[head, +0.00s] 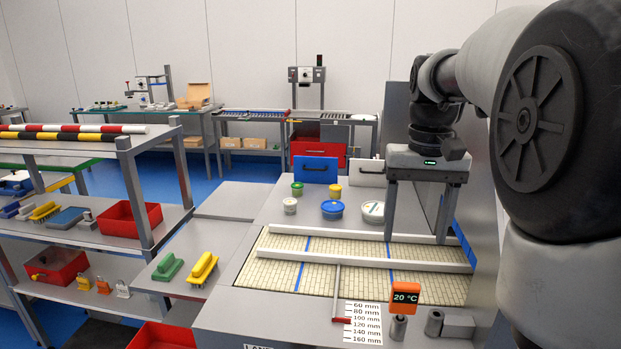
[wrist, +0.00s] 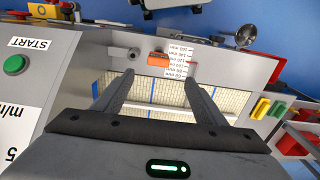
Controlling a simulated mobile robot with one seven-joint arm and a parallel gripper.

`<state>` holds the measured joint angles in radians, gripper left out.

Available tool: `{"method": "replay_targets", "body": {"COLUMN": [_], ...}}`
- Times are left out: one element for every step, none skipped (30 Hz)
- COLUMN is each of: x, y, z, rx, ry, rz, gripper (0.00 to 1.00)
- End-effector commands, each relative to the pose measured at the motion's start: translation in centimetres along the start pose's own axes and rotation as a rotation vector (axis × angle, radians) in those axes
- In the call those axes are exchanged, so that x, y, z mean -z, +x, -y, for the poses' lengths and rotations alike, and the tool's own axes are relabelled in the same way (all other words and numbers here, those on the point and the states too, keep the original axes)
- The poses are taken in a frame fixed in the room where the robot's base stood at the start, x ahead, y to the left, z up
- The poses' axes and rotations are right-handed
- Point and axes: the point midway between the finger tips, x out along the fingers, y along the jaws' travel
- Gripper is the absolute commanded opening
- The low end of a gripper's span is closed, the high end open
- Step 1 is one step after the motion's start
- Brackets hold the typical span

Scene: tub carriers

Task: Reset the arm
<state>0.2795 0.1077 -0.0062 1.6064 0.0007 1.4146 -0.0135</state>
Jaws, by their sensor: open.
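My gripper (head: 416,213) hangs from my arm at the right of the head view, pointing down over the right part of the tiled belt (head: 290,268). Its two fingers are apart, with nothing between them. In the wrist view my gripper (wrist: 158,92) also shows open and empty, with the belt (wrist: 165,95) beyond the fingers.
Several lidded tubs, including a blue-lidded one (head: 332,209), stand behind the belt. An orange display (head: 405,293) and a scale card (head: 362,322) are at the front. Green (head: 167,267) and yellow (head: 203,269) brushes lie left. A grey panel (head: 480,180) stands close right.

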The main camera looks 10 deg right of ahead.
Motion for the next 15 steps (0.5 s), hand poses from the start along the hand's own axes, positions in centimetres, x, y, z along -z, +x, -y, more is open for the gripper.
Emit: {"method": "replay_targets", "body": {"x": [-0.9, -1.6, -2.6, -3.6, -4.6, -6.2, -7.3, -8.5, -10.0, -11.1, -12.2, -13.5, -14.4, -15.1, -16.1], "y": [-1.1, -1.6, -2.3, -2.9, -3.3, -3.9, -4.2, -4.5, -4.7, -4.7, -4.7, -4.5, -4.3, -4.2, -3.8], "z": [0.6, 1.0, 1.7, 2.2, 2.8, 3.5, 4.0, 4.5, 5.1, 5.4, 5.8, 6.1, 6.3, 6.5, 6.8], "rx": [0.000, 0.001, 0.002, 0.003, 0.004, 0.007, 0.010, 0.014, 0.019, 0.023, 0.028, 0.034, 0.038, 0.043, 0.049], "ry": [-0.014, -0.024, -0.039, -0.053, -0.068, -0.089, -0.105, -0.122, -0.143, -0.157, -0.172, -0.189, -0.202, -0.213, -0.226], "rz": [-0.023, -0.039, -0.065, -0.090, -0.115, -0.152, -0.181, -0.209, -0.246, -0.273, -0.299, -0.331, -0.355, -0.376, -0.401], "gripper": [0.65, 0.65, 0.65, 0.65, 0.65, 0.65, 0.65, 0.65, 0.65, 0.65, 0.65, 0.65, 0.65, 0.65, 0.65]}}
